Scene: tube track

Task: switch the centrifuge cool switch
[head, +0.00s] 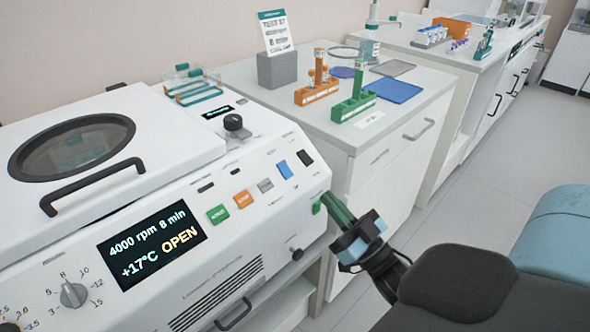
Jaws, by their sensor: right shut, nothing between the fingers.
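The white centrifuge (230,255) fills the left of the head view. Its sloped front panel carries a blue rocker switch (284,169) and a black rocker switch (306,158) near the right end. Their labels are too small to read, so I cannot tell by text which is the cool switch. The display (152,245) reads 4000 rpm, 8 min, +17°C, OPEN. My right gripper (326,203) has green fingers, shut and empty. It is by the panel's right end, below and to the right of both switches; whether it touches the casing I cannot tell. My left gripper is out of view.
Green (218,214), orange (243,200) and grey (265,186) buttons sit left of the blue switch. A black knob (233,122) stands above the panel. The bench (345,130) behind holds an orange rack (318,92) and a green rack (354,106). Floor at right is clear.

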